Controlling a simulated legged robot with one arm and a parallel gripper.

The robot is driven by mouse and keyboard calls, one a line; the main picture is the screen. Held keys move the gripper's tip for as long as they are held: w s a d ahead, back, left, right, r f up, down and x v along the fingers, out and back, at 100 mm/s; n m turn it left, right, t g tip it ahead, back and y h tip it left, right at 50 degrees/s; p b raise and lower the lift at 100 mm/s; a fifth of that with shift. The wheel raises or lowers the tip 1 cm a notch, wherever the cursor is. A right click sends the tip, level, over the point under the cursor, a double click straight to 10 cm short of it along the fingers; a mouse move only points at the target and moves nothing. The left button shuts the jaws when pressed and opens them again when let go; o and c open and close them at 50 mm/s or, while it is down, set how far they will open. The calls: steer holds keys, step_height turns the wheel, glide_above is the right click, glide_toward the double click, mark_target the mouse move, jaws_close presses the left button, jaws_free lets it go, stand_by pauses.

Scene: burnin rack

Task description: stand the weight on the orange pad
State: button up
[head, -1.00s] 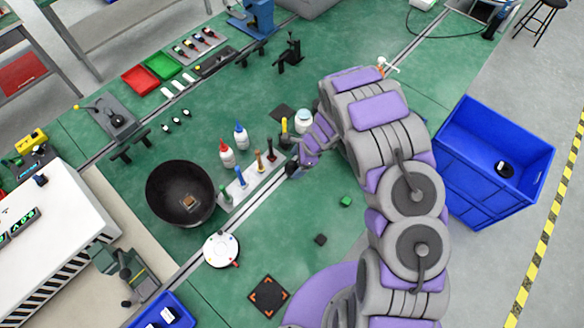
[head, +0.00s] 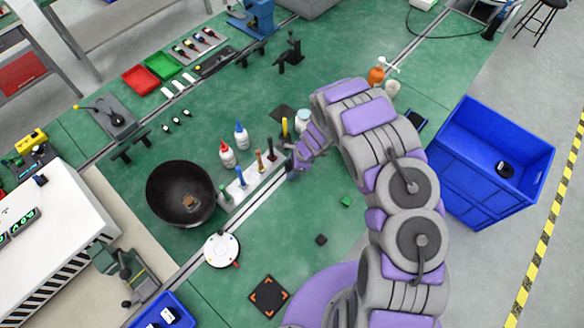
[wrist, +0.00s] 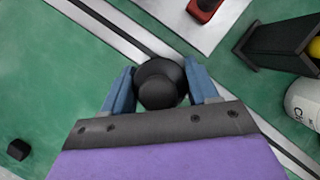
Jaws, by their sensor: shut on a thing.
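The weight (wrist: 158,84) is a dark round body with a black knob on top, in the middle of the wrist view. My gripper (wrist: 160,90) has its two blue fingers shut on it, one on each side. In the head view my gripper (head: 292,170) is by the right end of the white tool strip, and the weight is hard to make out there. I cannot tell whether the weight touches the surface below. A dark square pad with orange corner marks (head: 268,296) lies at the lower middle of the head view, bare and well apart from my gripper.
A dark block (head: 321,239) and a green block (head: 346,201) lie on the green mat. A white round plate (head: 222,249), a black bowl (head: 180,193) and the white strip (head: 240,187) with upright tools stand left. Green mat between strip and pad is mostly clear.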

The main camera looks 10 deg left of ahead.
jaws_close()
stand_by(0.4)
